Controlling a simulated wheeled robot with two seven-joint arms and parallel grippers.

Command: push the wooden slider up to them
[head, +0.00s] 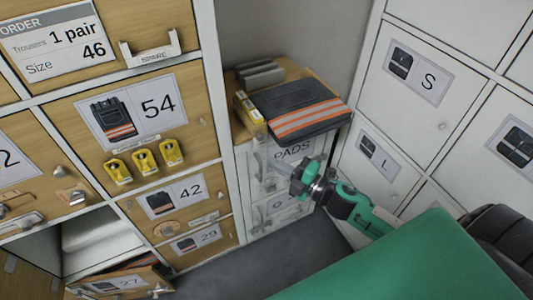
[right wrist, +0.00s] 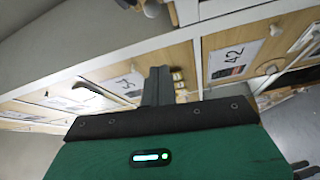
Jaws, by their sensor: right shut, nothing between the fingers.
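On top of the low cabinet marked PADS lies a dark folded garment (head: 298,108) with orange and silver stripes. Behind it stand several grey pieces (head: 260,76), and a small yellow box (head: 249,107) is at its left. Wood-coloured surface (head: 325,88) shows around them; I cannot tell which part of it, if any, is the wooden slider. My right gripper (head: 303,176) is in front of the cabinet, below the garment, shut and empty. In the right wrist view its dark fingers (right wrist: 157,88) are together, with drawer fronts beyond. My left gripper is not in view.
White lockers marked S and L (head: 405,70) stand at the right. A lower drawer (head: 120,284) sticks out at bottom left. Grey floor (head: 245,268) is clear between them.

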